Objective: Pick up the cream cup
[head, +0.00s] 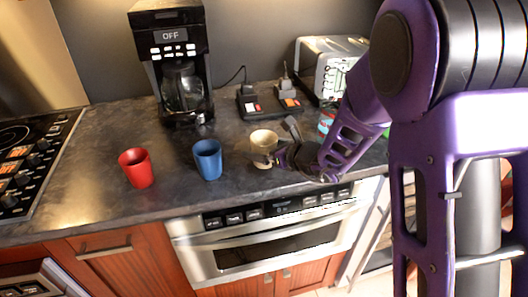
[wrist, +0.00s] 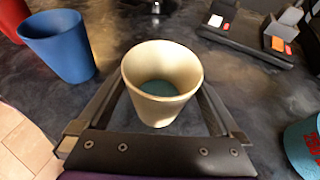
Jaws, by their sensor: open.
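The cream cup (head: 264,143) stands upright on the dark countertop, to the right of the blue cup. In the wrist view the cream cup (wrist: 160,90) is in the middle, its open top facing up and a teal patch showing inside. My gripper (head: 280,150) is at the cup's right side in the head view. In the wrist view my gripper (wrist: 160,108) is open, with one finger on each side of the cup. Whether either finger touches the cup cannot be told.
A blue cup (head: 207,159) and a red cup (head: 136,167) stand to the left. A coffee maker (head: 180,75), a black device with switches (head: 262,103) and a toaster (head: 325,65) stand behind. A teal and red object (wrist: 304,148) is at the right. The counter's front edge is close.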

